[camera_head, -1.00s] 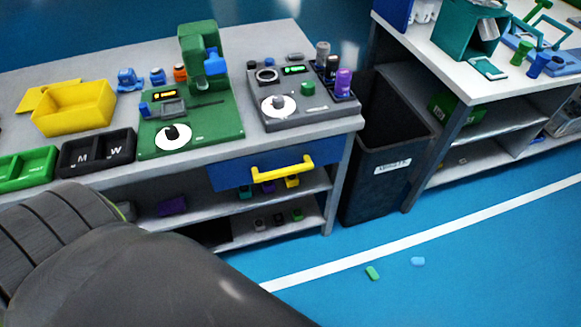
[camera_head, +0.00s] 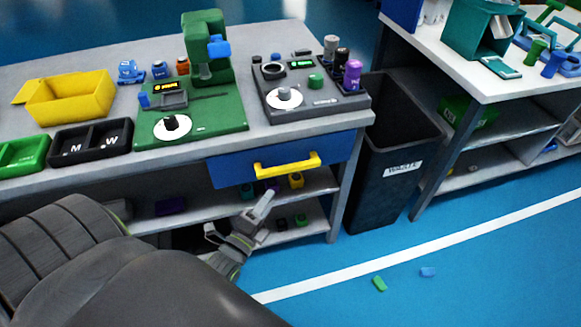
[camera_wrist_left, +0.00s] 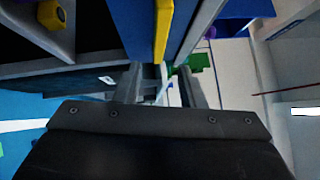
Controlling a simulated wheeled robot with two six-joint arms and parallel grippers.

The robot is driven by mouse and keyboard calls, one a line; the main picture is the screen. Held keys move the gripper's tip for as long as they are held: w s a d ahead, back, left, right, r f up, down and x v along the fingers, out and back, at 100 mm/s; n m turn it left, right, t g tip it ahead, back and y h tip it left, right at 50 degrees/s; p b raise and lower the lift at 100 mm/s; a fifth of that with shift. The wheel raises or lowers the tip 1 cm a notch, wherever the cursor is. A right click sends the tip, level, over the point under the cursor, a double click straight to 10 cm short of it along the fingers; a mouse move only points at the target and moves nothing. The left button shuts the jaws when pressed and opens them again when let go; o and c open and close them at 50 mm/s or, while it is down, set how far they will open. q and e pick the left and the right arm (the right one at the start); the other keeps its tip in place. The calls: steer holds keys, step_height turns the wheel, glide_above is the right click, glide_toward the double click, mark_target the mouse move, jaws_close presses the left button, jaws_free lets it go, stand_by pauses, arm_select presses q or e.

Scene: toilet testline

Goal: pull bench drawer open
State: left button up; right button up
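The blue bench drawer (camera_head: 230,168) sits under the bench top, with a yellow bar handle (camera_head: 287,165) across its front. The drawer looks shut. My left gripper (camera_head: 239,213) is below and a little left of the handle, in front of the lower shelves, apart from the handle. Its two fingers are spread with nothing between them. In the left wrist view, the spread fingers of my left gripper (camera_wrist_left: 165,85) show, with the yellow handle (camera_wrist_left: 162,30) and blue drawer front (camera_wrist_left: 135,25) above them. My right gripper is not in view.
The bench top (camera_head: 130,170) holds a green press (camera_head: 210,50), a dark test station (camera_head: 310,95), a yellow bin (camera_head: 70,98) and black trays (camera_head: 90,145). A black waste bin (camera_head: 385,190) stands right of the drawer. Open blue floor (camera_head: 470,285) lies in front, with two small pieces.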

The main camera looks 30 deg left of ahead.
mark_target(291, 166)
arm_select(q)
steer(key=w, duration=0.4)
steer(key=w+r, duration=0.1)
steer(key=w, duration=0.3)
steer(key=w+a, duration=0.1)
steer(key=w, duration=0.3)
steer(key=shift+w+r, duration=0.15)
steer(key=shift+r, duration=0.15)
steer(key=shift+c, duration=0.5)
jaws_close()
